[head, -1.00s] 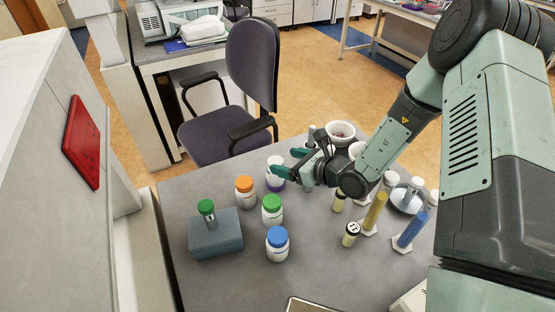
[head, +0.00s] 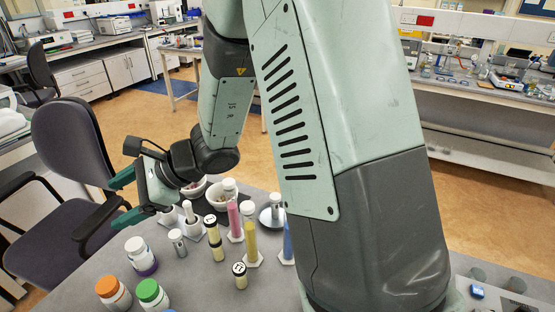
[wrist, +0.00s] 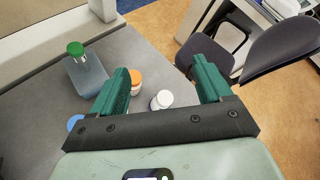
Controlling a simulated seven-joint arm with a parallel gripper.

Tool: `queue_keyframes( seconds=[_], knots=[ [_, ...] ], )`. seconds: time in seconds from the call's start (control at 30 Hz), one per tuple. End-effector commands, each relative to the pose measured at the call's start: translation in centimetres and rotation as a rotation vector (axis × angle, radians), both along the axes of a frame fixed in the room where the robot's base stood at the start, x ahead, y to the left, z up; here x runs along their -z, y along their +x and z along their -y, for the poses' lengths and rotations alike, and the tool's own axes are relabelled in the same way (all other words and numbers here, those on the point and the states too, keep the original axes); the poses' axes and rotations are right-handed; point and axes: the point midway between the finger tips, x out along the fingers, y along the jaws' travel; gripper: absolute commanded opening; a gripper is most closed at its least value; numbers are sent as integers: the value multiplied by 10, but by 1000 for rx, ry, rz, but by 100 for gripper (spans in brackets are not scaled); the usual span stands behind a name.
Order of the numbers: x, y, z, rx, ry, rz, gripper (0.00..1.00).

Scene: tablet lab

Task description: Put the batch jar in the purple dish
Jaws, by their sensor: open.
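My gripper (head: 125,198) is open and empty, held above the back left part of the grey table. A white-capped jar with a purple band (head: 140,257) stands upright on the table, below and apart from the fingers. In the wrist view this white cap (wrist: 161,100) shows between the two fingers. An orange-capped jar (head: 113,293) and a green-capped jar (head: 152,295) stand nearer the front. A blue cap (wrist: 75,122) shows at the left in the wrist view. I cannot tell which jar is the batch jar. I cannot make out a purple dish; my arm hides part of the table.
White bowls (head: 220,195), a pink cylinder (head: 235,221), a yellow cylinder (head: 250,243) and small vials (head: 178,243) crowd the table right of the gripper. A chair (head: 70,150) stands beside the table.

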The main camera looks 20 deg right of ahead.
Motion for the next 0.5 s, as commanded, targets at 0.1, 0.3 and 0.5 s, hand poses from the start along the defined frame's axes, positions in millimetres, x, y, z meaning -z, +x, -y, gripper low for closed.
queue_keyframes(
  seconds=[0.1, 0.3, 0.5],
  knots=[
    [-46, -37, 21, -208, -152, 217, 78],
    [-91, -97, 77, -504, -465, 522, 78],
    [-124, -147, 149, -736, -839, 772, 78]
  ],
)
